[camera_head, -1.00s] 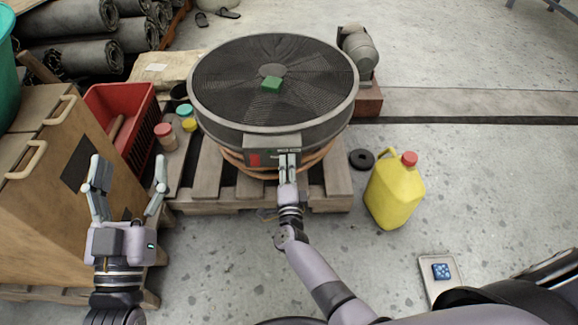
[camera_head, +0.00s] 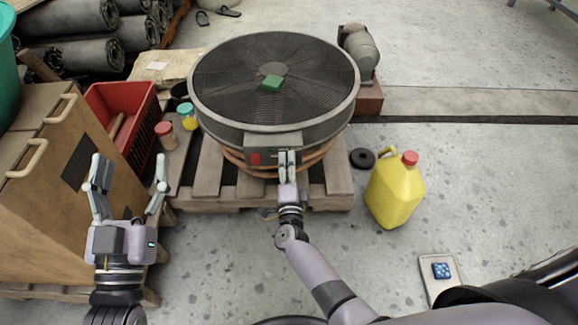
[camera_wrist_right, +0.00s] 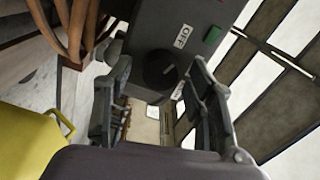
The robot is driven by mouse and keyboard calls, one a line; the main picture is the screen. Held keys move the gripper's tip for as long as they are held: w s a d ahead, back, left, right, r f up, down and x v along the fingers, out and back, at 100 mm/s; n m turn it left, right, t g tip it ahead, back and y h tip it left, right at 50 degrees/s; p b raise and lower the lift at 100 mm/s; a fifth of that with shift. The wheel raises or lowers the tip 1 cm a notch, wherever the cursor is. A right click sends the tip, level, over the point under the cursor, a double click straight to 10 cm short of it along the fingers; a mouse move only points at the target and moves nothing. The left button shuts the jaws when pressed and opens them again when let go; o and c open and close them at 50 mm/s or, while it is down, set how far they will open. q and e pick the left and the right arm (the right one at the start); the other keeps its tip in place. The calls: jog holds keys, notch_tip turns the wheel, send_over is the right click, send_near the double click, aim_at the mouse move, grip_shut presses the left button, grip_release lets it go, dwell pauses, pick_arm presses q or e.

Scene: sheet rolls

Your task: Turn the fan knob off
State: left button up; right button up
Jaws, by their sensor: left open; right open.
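The large round drum fan (camera_head: 225,120) stands on a wooden pallet, with a control box (camera_head: 257,142) on its front rim. My right gripper (camera_head: 287,158) is at the front of this box and hides part of it. In the right wrist view, the dark round fan knob (camera_wrist_right: 160,70) shows on the box face between the two open fingers, with a gap visible around it. A white OFF label (camera_wrist_right: 183,37) is beside the knob, and a green patch (camera_wrist_right: 212,34) is further along. The knob's pointing direction is unclear. My left gripper (camera_head: 130,172) is open and empty, near the wooden cabinet.
A red crate (camera_head: 122,115) and small jars are on the left.

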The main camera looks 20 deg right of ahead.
jog(key=v, duration=0.7)
jog(key=shift+s, duration=0.2)
jog(key=shift+a, duration=0.1)
